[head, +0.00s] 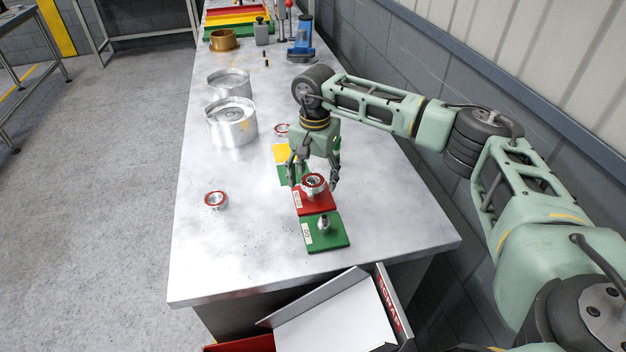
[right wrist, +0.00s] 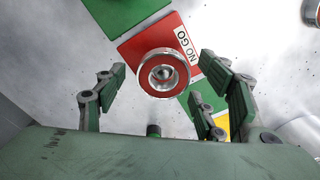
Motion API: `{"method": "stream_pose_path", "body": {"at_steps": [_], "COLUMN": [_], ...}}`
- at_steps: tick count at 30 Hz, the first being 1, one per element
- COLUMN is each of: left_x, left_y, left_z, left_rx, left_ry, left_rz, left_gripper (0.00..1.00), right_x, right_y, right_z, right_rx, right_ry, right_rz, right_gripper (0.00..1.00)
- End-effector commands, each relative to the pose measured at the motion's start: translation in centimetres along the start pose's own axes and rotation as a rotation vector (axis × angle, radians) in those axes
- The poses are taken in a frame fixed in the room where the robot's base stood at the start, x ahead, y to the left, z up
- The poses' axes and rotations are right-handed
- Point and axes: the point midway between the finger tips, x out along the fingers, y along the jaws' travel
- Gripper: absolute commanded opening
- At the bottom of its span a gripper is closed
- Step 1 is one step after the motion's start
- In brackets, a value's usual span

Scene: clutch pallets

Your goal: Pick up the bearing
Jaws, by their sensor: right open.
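A silver bearing with a red-ringed face (head: 314,183) sits on the red pallet (head: 312,204), marked NO GO in the right wrist view. The bearing (right wrist: 164,73) shows there centred between my fingers. My right gripper (head: 315,181) is open and empty, pointing down over the red pallet, with fingers on both sides of the bearing; I cannot tell if they touch it. Another bearing (head: 216,200) lies on the bare table at left, and a third (head: 281,129) lies behind the gripper. My left gripper is not in view.
A green pallet (head: 336,236) with a small metal peg lies in front; yellow (head: 286,151) and green pallets lie behind. Two metal cylinders (head: 232,128) stand at left. A scrap bin (head: 392,300) is at the table's front edge. The table's front left is clear.

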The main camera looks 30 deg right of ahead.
Motion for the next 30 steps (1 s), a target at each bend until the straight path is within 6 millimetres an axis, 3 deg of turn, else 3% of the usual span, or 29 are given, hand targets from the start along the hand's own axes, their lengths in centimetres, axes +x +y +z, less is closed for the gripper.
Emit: {"method": "stream_pose_path", "body": {"at_steps": [3, 23, 30], "left_x": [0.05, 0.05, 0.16], "left_y": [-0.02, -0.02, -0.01], "left_z": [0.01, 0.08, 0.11], "left_rx": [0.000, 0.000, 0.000], "left_ry": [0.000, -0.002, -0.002], "left_rz": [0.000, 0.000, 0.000], "left_gripper": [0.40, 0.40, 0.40], "right_x": [0.01, -0.05, -0.14], "right_y": [-0.01, 0.03, 0.05], "right_z": [0.00, -0.02, -0.04], "right_rx": [0.000, 0.000, 0.000], "right_ry": [0.000, 0.000, 0.000], "right_rz": [0.000, 0.001, 0.002], "right_gripper": [0.63, 0.05, 0.04]}}
